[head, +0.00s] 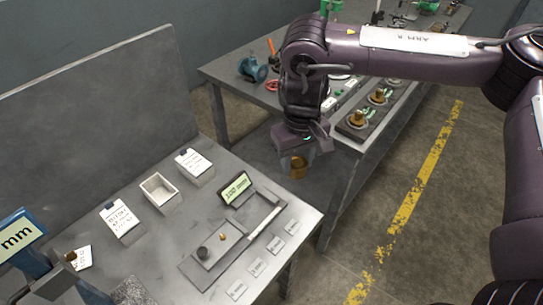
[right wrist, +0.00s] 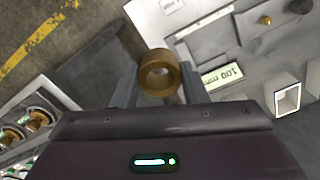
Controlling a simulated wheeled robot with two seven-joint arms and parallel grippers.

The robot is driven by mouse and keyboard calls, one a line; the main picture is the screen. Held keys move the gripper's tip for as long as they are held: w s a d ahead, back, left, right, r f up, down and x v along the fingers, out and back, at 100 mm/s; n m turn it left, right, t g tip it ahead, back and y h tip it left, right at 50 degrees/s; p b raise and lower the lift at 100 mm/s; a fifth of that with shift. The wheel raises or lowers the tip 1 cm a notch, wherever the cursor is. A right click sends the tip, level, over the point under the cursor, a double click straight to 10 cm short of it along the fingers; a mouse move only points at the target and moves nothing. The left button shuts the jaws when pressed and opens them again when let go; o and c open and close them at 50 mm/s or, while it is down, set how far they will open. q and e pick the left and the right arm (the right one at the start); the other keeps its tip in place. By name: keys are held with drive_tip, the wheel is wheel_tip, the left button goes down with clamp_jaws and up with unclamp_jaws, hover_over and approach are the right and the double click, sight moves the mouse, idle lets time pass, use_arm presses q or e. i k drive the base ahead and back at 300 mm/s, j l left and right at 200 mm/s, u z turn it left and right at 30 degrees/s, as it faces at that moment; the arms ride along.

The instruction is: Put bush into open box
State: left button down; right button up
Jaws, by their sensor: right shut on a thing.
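The bush is a brass-coloured ring with a hole through it. My right gripper (head: 296,160) is shut on the bush (head: 298,168), which hangs below it beside the near table's right corner. In the right wrist view the bush (right wrist: 160,72) sits between the fingertips, its hole facing the camera. The open box (head: 167,201) is a small white box with an open top on the near table, left of the gripper in the head view. It looks empty. My left gripper is not in view.
The near table holds a gauge fixture (head: 205,265) with a small display (head: 235,188), several labels, and boxes with paper notes (head: 193,163) (head: 120,220) either side of the open box. A blue-framed mm display (head: 18,238) stands left. The far table carries trays of brass parts (head: 368,118).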

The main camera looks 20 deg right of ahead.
sight(164, 199)
drive_tip(key=k+l+u, duration=0.15)
drive_tip(key=l+u, duration=0.2)
drive_tip(key=k+l+u, duration=0.2)
drive_tip(key=u, duration=0.2)
drive_tip(key=k+l+u, duration=0.35)
drive_tip(key=i+l, duration=0.05)
drive_tip(key=i, duration=0.05)
